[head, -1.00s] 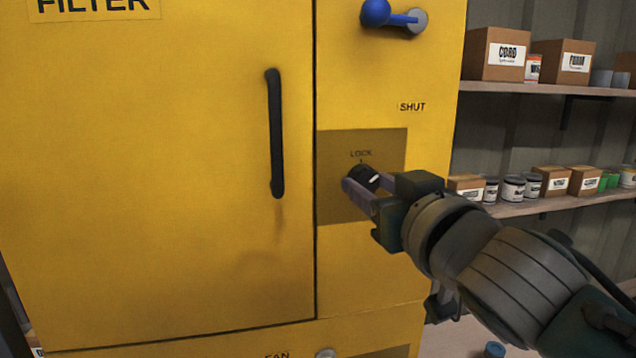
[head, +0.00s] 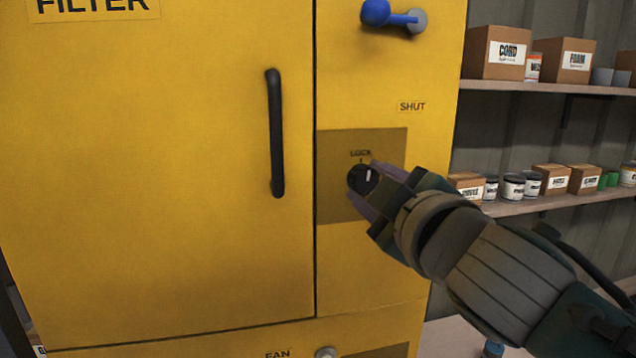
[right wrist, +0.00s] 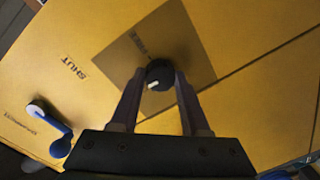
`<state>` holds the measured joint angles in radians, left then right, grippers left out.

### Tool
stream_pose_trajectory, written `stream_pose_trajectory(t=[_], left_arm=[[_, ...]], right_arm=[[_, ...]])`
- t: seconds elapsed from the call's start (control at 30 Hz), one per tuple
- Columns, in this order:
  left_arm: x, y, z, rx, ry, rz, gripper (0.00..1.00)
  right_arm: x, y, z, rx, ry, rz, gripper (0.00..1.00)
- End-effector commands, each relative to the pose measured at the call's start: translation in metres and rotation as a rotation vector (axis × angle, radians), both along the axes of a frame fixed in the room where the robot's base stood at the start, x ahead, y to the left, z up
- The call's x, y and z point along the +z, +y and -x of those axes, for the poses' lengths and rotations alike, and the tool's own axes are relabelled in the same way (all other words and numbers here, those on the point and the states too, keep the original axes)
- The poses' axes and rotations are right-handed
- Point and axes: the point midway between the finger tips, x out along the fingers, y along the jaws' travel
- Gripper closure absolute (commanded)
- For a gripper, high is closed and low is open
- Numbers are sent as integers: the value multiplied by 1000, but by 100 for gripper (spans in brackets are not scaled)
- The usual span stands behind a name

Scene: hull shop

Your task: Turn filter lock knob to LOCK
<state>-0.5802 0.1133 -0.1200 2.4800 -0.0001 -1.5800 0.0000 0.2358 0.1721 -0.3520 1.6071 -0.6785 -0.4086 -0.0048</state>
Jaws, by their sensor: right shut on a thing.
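The filter lock knob (head: 362,180) is a round black knob with a white mark, on a brown panel (head: 335,205) under the word LOCK. In the head view its white mark points nearly upward, toward the right side of the knob. My right gripper (head: 368,187) is shut on the knob, with one finger above and one below. In the right wrist view the knob (right wrist: 160,75) sits between the two finger ends of the gripper (right wrist: 158,92). My left gripper is not in view.
The yellow filter cabinet has a black door handle (head: 276,133) left of the knob and a blue lever (head: 390,15) above, near SHUT. Another knob (head: 326,353) is at the bottom by FAN. Shelves with boxes (head: 495,52) and cans stand at the right.

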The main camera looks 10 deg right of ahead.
Motion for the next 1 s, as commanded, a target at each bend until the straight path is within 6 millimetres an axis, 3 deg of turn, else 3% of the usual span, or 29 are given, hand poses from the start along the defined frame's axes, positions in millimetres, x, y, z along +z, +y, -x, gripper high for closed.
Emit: stream_pose_trajectory(t=[0.77,0.8,1.0], left_arm=[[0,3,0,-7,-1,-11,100],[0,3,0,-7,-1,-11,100],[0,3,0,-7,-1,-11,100]], right_arm=[[2,2,0,4,-8,97,100],[2,2,0,4,-8,97,50],[1,1,0,3,-5,95,27]])
